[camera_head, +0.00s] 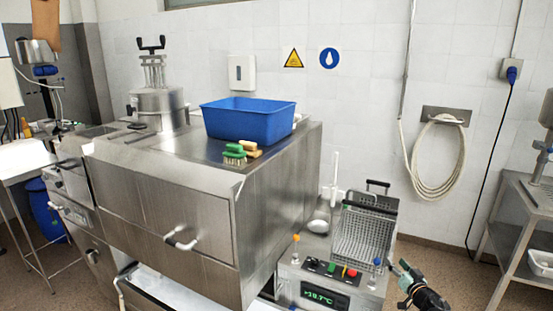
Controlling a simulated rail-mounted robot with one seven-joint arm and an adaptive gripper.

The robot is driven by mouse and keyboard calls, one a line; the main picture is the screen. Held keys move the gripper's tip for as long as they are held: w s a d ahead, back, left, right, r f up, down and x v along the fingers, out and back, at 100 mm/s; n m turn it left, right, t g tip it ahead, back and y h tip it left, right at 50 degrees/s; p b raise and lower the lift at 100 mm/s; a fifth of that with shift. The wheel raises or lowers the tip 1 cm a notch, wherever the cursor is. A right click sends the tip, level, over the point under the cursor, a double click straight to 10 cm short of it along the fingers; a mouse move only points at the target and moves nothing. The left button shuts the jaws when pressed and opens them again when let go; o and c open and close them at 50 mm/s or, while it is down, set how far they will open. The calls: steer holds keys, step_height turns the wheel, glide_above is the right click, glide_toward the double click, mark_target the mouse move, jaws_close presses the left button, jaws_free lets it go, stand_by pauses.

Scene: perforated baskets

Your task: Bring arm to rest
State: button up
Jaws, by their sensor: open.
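My gripper (400,272) shows at the lower right of the head view, at the end of my dark arm. Its fingers are apart and nothing is between them. It is near the right side of the fryer unit, below and right of the perforated metal basket (364,238). The basket sits upright on the fryer unit, with its dark handle at the back. I cannot tell how far the gripper is from the unit's edge. Most of my arm is outside the view.
The fryer unit has a control panel (325,270) with coloured knobs and a display. A large steel cabinet (165,215) stands left, bearing a blue tub (250,119) and brushes (240,152). A steel shelf table (525,215) stands right. Open floor (440,265) lies between.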

steer(key=s+a+f+m+g+h, duration=0.3)
steer(key=s+a+f+g+h, duration=0.5)
steer(key=a+f, duration=0.4)
steer(key=s+a+f+n+g+y, duration=0.3)
steer(key=s+a+f+g, duration=0.15)
steer(key=s+a, duration=0.45)
steer(key=s+a+f+n+g+y, duration=0.25)
steer(key=s+a+g, duration=0.25)
steer(key=s+a, duration=0.4)
steer(key=s+f+g+b, duration=0.2)
steer(key=s+f+g, duration=0.1)
steer(key=s+f, duration=0.8)
steer(key=s+f+g+b, duration=0.2)
steer(key=s+f, duration=1)
steer(key=s, duration=0.6)
steer(key=shift+d+m+g+y, duration=0.25)
steer(key=shift+m+g+y, duration=0.1)
steer(key=shift+g, duration=0.5)
steer(key=shift+s+f, duration=0.1)
